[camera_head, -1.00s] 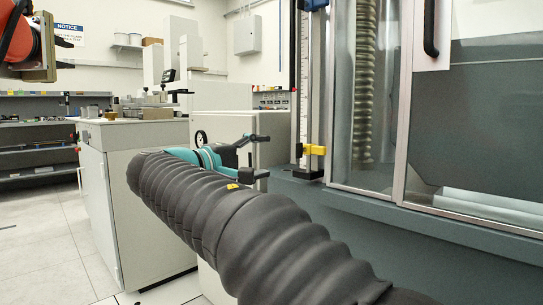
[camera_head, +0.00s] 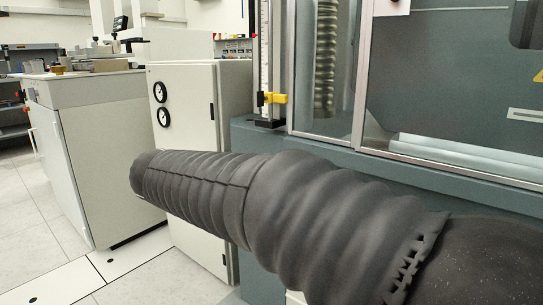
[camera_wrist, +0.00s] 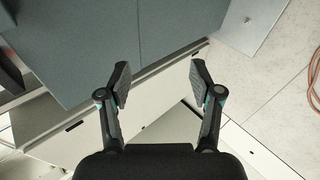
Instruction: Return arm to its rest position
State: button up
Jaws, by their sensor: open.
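My gripper (camera_wrist: 160,82) shows in the wrist view with its two fingers spread apart and nothing between them. Behind the gap are a pale cabinet edge and a blue-grey panel, with the tiled floor to the right. In the head view my arm, in its dark ribbed sleeve, reaches across from the lower right to the left of centre. Its far end hides the gripper in that view.
The testing machine (camera_head: 450,95) with glass doors stands close behind my arm at the right. A white cabinet with two gauges (camera_head: 188,130) and a bench unit (camera_head: 105,140) stand at the left. Floor (camera_head: 30,240) is clear at lower left. An orange cable (camera_wrist: 313,78) lies at the wrist view's right edge.

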jog(key=s+d+f+m+g+y+p, duration=0.2)
jog(key=s+d+f+m, duration=0.15)
jog(key=s+d, duration=0.45)
jog(key=s+d+f+m+g+y+p, duration=0.2)
jog(key=s+d+m+g+p, duration=0.15)
jog(key=s+d, duration=0.45)
jog(key=s+d+r+m+t+p, duration=0.2)
jog(key=s+d+r+m+p, duration=0.1)
jog(key=s+d, duration=0.4)
jog(key=shift+s+d+r+m, duration=0.35)
jog(key=shift+d+r+m, duration=0.15)
jog(key=shift+d+m, duration=0.7)
jog(key=shift+t, duration=0.25)
